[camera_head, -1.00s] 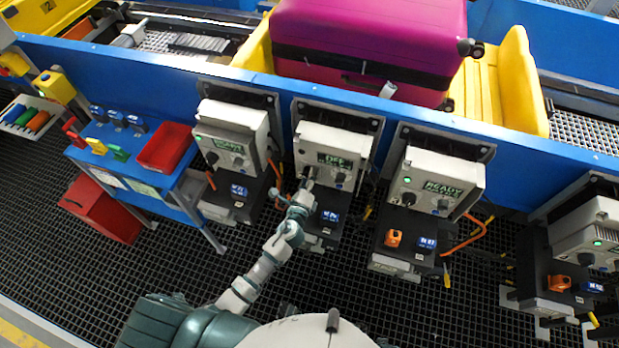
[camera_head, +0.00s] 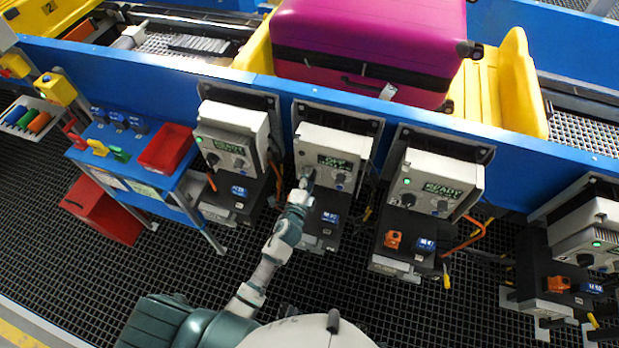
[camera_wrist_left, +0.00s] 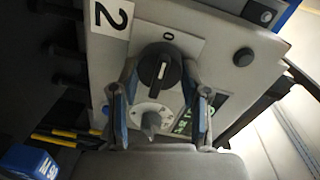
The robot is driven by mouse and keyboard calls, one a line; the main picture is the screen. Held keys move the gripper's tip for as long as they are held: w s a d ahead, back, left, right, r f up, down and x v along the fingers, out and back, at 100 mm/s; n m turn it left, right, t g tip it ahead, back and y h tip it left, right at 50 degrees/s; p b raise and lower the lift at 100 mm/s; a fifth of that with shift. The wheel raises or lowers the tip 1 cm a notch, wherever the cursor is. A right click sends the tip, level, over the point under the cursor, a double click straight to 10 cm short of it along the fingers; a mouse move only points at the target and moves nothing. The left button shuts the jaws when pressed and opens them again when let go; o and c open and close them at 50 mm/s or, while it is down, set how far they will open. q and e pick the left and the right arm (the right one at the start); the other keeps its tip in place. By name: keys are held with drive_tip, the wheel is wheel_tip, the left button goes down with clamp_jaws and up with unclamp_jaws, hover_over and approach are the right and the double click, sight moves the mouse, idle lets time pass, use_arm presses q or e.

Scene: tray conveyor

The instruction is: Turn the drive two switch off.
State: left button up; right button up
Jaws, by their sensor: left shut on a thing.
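The drive two box (camera_head: 330,139) is a pale box on the blue conveyor wall in the head view. Its green display (camera_head: 336,162) appears to read OFF. In the left wrist view a label with a 2 (camera_wrist_left: 112,14) is on the box. The switch (camera_wrist_left: 158,74) is a round black knob whose white mark points towards the 0. My left gripper (camera_head: 307,181) is at the box's lower left; in the wrist view its fingers (camera_wrist_left: 160,92) are on both sides of the knob, shut on it. My right gripper is not in view.
Similar drive boxes stand to the left (camera_head: 231,117) and right (camera_head: 440,172), the right one showing READY. A magenta suitcase (camera_head: 365,35) lies in a yellow tray behind the wall. A blue table (camera_head: 130,140) with a red bin (camera_head: 165,147) stands at left.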

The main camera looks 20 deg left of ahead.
use_arm(q)
drive_tip(key=shift+f, duration=0.15)
idle(0.3)
drive_tip(key=o, duration=1.1)
drive_tip(key=shift+w, duration=0.1)
drive_tip(key=shift+o, duration=0.2)
drive_tip(key=s, duration=1.2)
drive_tip(key=shift+a+r, duration=0.25)
drive_tip(key=shift+r, duration=0.15)
